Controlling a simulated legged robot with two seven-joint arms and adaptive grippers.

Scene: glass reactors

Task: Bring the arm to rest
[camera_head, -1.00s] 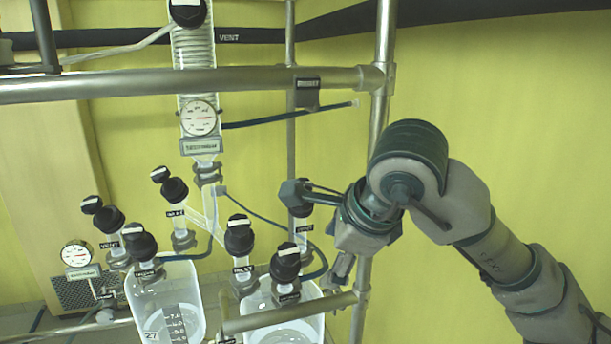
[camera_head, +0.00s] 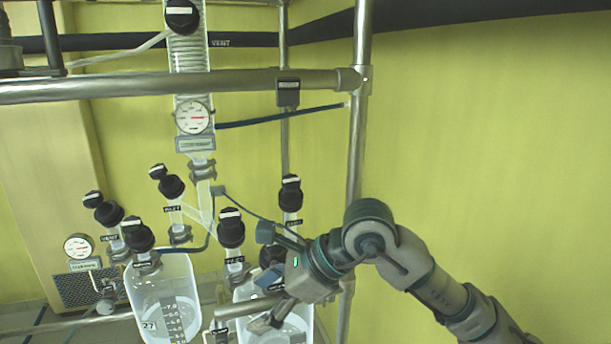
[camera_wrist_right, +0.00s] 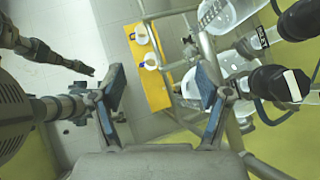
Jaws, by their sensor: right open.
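My right arm comes in from the right in the head view. Its gripper (camera_head: 258,280) is open in front of the lower valves of the glass reactors, at the frame's right upright. In the wrist view the two blue-padded fingers of this gripper (camera_wrist_right: 160,90) stand apart with nothing between them. In the head view the arm partly hides a black-capped valve (camera_head: 272,256) and the right glass vessel (camera_head: 300,325). I cannot tell whether the gripper touches anything.
A metal upright (camera_head: 357,150) and a horizontal rail (camera_head: 220,84) stand close to the arm. The left vessel (camera_head: 160,280), several black-capped valves and a dial gauge (camera_head: 193,117) are on the left. Free room lies before the yellow wall (camera_head: 480,150) at right.

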